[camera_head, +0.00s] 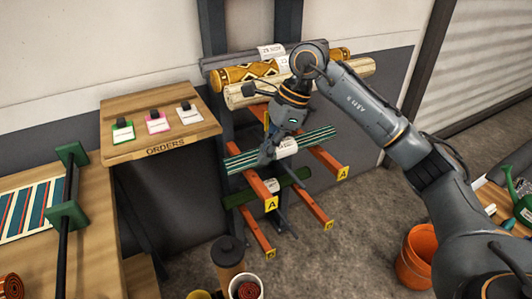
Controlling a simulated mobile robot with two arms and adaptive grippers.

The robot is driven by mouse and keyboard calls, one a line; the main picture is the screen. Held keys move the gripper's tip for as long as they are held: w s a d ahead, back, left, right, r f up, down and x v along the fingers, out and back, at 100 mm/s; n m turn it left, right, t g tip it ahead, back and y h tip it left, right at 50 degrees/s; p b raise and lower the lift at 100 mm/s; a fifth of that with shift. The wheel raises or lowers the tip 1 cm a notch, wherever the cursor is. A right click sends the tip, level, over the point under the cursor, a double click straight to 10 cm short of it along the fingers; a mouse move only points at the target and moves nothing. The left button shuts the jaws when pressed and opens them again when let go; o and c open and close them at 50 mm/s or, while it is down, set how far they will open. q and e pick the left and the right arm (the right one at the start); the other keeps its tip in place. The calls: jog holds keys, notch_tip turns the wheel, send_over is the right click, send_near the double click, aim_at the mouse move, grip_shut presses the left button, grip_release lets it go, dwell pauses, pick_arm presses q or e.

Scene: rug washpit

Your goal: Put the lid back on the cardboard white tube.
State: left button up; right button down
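A white tube (261,281) stands upright at the bottom edge, its top open, with a dark red roll (246,291) showing inside. Beside it on the left stands a brown cardboard tube (231,262) with a dark cap (227,243) on top. I cannot make out a loose lid for the white tube. My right gripper (266,157) points down at the rack, over the green striped roll (318,136), well above and behind the tubes in the picture. Its fingers are small and dark, so whether they are open or touch the roll is unclear. My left gripper is out of view.
Orange rack arms (324,160) jut out from the wall with several rolls on them. A wooden orders shelf (185,136) is at the left, above a workbench (95,255). An orange bucket (412,262) stands at the right. Floor between tubes and bucket is clear.

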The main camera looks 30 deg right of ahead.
jog(key=w+d+r+p, duration=0.2)
jog(key=w+r+p, duration=0.1)
jog(key=r+p, duration=0.2)
jog(key=shift+r+p, duration=0.35)
jog(key=shift+r, duration=0.65)
dwell(2.4)
jog(key=shift+w+d+r+p, duration=0.25)
jog(key=shift+r+p, duration=0.3)
jog(key=shift+r, duration=0.15)
jog(key=shift+w+d+r+p, duration=0.15)
jog(key=shift+d+r+p, duration=0.1)
jog(key=shift+r+p, duration=0.35)
jog(key=shift+w+d+r+p, duration=0.15)
jog(key=shift+w+r+p, duration=0.2)
jog(key=shift+w, duration=0.05)
jog(key=shift+w+d+r+p, duration=0.1)
jog(key=shift+d+r+p, duration=0.05)
jog(key=shift+r+p, duration=0.3)
dwell(0.4)
dwell(0.6)
jog(key=c, duration=1.1)
grip_release()
